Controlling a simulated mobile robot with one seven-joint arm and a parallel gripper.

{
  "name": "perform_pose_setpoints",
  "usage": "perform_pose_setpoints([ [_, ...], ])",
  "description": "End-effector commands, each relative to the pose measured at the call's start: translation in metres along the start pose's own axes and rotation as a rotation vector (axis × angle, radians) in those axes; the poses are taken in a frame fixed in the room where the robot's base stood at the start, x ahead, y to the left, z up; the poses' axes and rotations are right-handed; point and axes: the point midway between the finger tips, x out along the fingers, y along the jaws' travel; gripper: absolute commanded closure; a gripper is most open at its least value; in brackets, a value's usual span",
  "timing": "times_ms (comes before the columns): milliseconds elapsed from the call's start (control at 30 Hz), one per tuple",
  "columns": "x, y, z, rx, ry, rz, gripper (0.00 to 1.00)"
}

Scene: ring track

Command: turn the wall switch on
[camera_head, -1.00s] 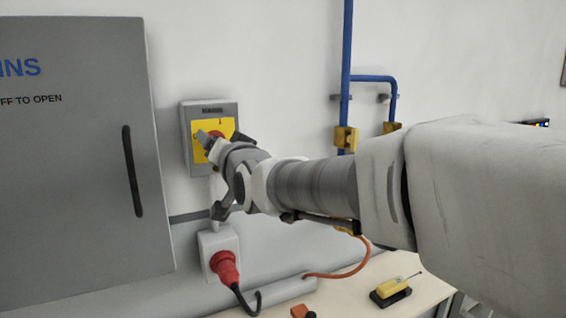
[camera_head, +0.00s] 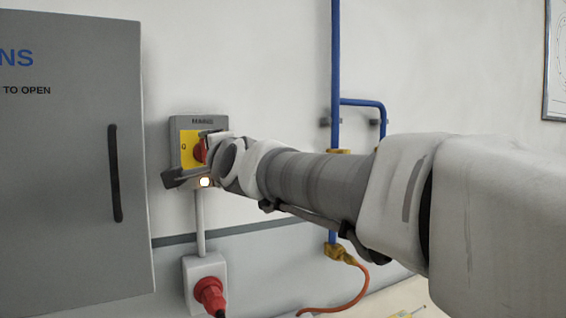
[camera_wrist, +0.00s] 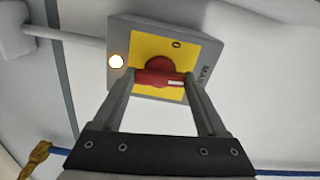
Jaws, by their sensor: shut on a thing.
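The wall switch is a grey box with a yellow plate (camera_head: 188,137) and "MAINS" lettering at its top. Its red rotary handle (camera_head: 199,151) shows partly beside my gripper. In the wrist view the red handle (camera_wrist: 160,78) sits between my gripper's fingers (camera_wrist: 162,92), which are shut on it. The white mark on the handle is at the end toward the lettering, away from the 0 mark (camera_wrist: 177,44). The handle stands upright relative to the box. A lamp (camera_head: 205,182) at the box's lower edge glows bright; it also glows in the wrist view (camera_wrist: 116,61).
A grey cabinet (camera_head: 75,180) with a black handle stands left of the switch. Below is a socket box (camera_head: 190,270) with a red plug (camera_head: 210,294). Blue pipes (camera_head: 336,90) run up the wall at right, with an orange hose (camera_head: 352,290) below.

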Motion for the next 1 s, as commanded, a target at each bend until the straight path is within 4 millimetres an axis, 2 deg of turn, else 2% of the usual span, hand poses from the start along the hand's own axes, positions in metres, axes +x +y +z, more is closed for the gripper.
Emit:
perform_pose_setpoints([
  [300,0.0002,0.0002,0.0004,0.12,-0.001,0.0,0.81],
  [833,0.0002,-0.0005,0.0001,0.144,0.0,-0.001,0.81],
  [867,0.0002,-0.0005,0.0001,0.144,0.0,-0.001,0.23],
  [1000,0.0001,-0.0004,0.0001,0.143,0.0,-0.001,0.0],
])
